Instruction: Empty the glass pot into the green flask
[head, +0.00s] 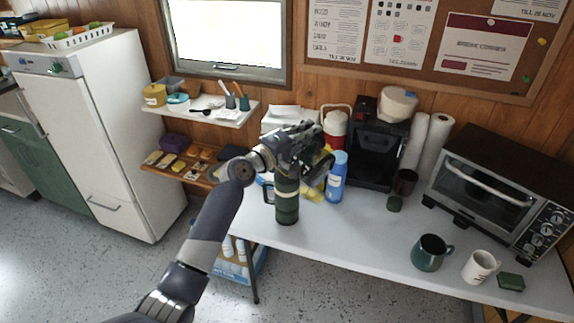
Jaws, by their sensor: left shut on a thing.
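The green flask (287,207) stands upright near the front left of the white table, its handle to the left. Its mouth is hidden behind my left gripper. My left gripper (303,150) is above the flask, shut on the glass pot (318,171). Only part of the dark pot shows, just right of the flask's top and off the table; it looks tilted. I cannot tell whether liquid is flowing or how much is inside. My right gripper is not in view.
A black coffee maker (372,155) stands behind, near a red and white jug (336,126). A blue bottle (336,178) is close to the pot's right. The middle front is clear.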

